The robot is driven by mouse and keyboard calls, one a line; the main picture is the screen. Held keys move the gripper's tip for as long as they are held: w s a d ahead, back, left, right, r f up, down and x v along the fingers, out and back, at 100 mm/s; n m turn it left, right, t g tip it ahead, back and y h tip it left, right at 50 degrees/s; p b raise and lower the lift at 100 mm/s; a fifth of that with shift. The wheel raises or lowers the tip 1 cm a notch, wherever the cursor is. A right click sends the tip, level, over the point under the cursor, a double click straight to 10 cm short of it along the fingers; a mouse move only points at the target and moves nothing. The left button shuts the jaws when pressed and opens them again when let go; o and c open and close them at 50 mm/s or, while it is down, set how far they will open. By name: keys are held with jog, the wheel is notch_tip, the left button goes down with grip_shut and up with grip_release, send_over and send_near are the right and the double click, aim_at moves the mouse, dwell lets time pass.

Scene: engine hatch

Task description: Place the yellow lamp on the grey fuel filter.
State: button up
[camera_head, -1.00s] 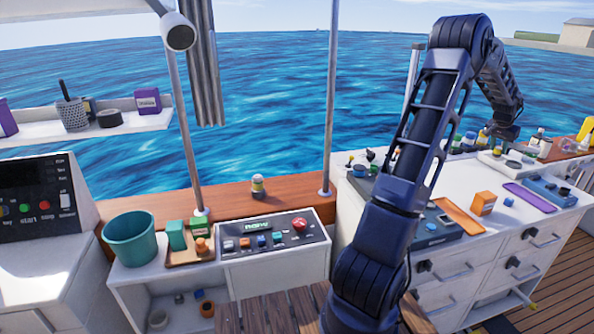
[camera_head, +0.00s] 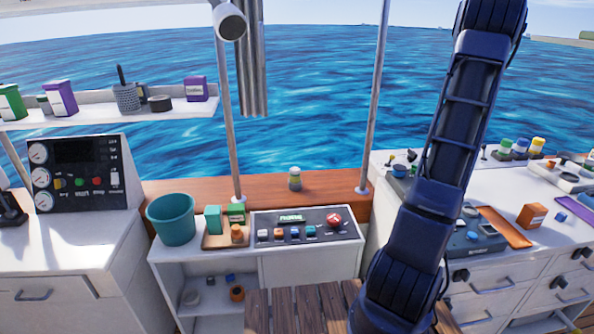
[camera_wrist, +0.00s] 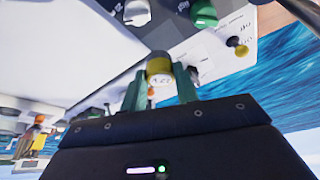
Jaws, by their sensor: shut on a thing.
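In the wrist view my gripper (camera_wrist: 160,88) is shut on a small yellow cylinder with a pale, lettered end face, which appears to be the yellow lamp (camera_wrist: 158,66). The lamp sits between the two green fingers and is held up off any surface. In the head view my arm runs out of the top edge, so gripper and lamp are not seen there. I cannot surely pick out the grey fuel filter. A small greyish cylinder with a pale band (camera_head: 295,179) stands upright on the wooden ledge and may be it.
A teal bucket (camera_head: 171,219) and a control panel with a red button (camera_head: 333,219) stand below the wooden ledge (camera_head: 330,182). Thin posts (camera_head: 376,100) rise from the ledge. An orange tray (camera_head: 505,228) and orange box (camera_head: 531,215) lie on the right counter.

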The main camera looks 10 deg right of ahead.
jog(key=w+a+f+n+y, duration=0.1)
jog(key=w+a+n, duration=0.15)
jog(key=a, duration=0.65)
jog(key=w+a+f+n+y, duration=0.1)
jog(key=w+a+n, duration=0.15)
jog(key=a, duration=0.65)
notch_tip(320, 180, up, 7)
jog(key=n+y, duration=0.2)
jog(key=n, duration=0.3)
send_over(294, 168)
jog(key=s, duration=0.1)
jog(key=f, duration=1.9)
jog(key=shift+s+d, duration=0.2)
jog(key=shift+d, duration=0.2)
jog(key=o, duration=0.6)
jog(key=shift+c, duration=0.2)
jog(key=o, duration=0.4)
